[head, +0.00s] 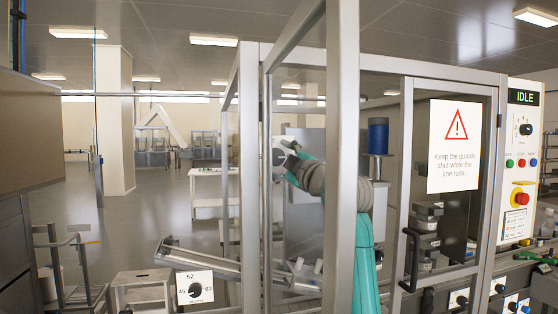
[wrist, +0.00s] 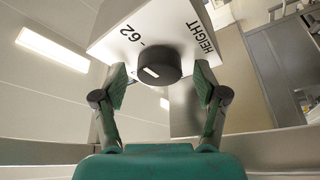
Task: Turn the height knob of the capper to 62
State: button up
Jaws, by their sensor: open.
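The height knob (wrist: 159,66) is a round black knob with a short white mark, on a white plate (wrist: 186,30) lettered HEIGHT and 62. In the wrist view the mark shows on the lower left part of the knob's face; the 62 is to the upper left. I cannot tell the exact setting. My gripper (wrist: 161,80) is open, with one finger on each side of the knob and gaps showing. In the head view my gripper (head: 294,158) is beside a small white plate (head: 279,151), seen through the guard frame; the knob's face is unclear there.
Metal guard posts (head: 342,150) and clear panels stand around my arm. A guard door with a warning sign (head: 455,146) is at right, beside a control panel (head: 522,160) reading IDLE. Another dial (head: 195,290), marked 45, 52 and 62, is low at left near a conveyor.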

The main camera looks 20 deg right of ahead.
jog(key=v, duration=1.1)
jog(key=shift+s+f, duration=0.15)
jog(key=shift+s, duration=0.15)
jog(key=shift+d, duration=0.15)
